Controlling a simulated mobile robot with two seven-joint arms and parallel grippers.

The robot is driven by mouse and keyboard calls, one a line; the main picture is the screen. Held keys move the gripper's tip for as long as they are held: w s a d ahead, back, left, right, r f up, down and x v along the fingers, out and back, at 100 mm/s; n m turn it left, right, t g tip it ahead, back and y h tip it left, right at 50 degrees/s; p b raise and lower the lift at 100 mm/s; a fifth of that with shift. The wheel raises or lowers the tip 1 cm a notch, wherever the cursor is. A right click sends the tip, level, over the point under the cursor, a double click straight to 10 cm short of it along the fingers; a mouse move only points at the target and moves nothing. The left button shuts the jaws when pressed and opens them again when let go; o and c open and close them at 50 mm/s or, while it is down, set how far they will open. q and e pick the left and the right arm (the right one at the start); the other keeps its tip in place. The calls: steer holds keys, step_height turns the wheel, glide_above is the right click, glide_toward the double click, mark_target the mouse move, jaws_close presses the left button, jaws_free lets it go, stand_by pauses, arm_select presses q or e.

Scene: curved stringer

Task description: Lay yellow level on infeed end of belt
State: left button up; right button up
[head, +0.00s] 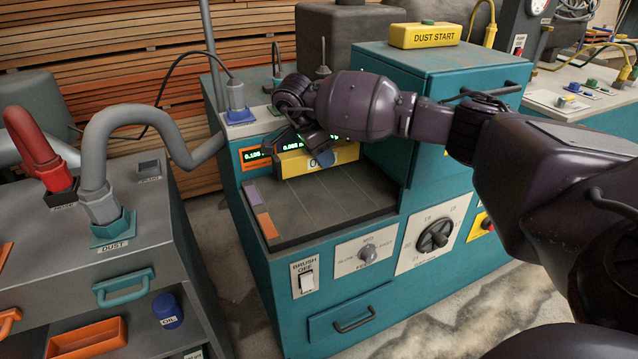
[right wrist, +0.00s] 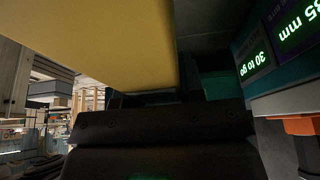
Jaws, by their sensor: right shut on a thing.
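The yellow level (head: 345,153) is a long yellow bar at the back edge of the dark belt (head: 330,205), just in front of the green-lit displays. My right gripper (head: 322,150) reaches in from the right and is shut on the level. Whether the level touches the belt or hangs just above it, I cannot tell. In the right wrist view the level (right wrist: 90,35) fills the upper left, close to the camera. The gripper hides part of the level and of the displays. My left gripper is not in view.
The belt is otherwise clear, with purple and orange blocks marked on its left edge. A teal cabinet (head: 440,75) with a yellow DUST START box (head: 425,35) rises right of the belt. A grey cart (head: 100,225) with a dust hose (head: 130,120) stands left.

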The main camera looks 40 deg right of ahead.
mark_target(326, 190)
steer(key=shift+f, duration=1.3)
step_height(326, 190, down, 5)
steer(key=shift+f+b, duration=0.15)
steer(key=shift+b, duration=0.45)
steer(key=o, duration=1)
steer(key=shift+o, duration=0.2)
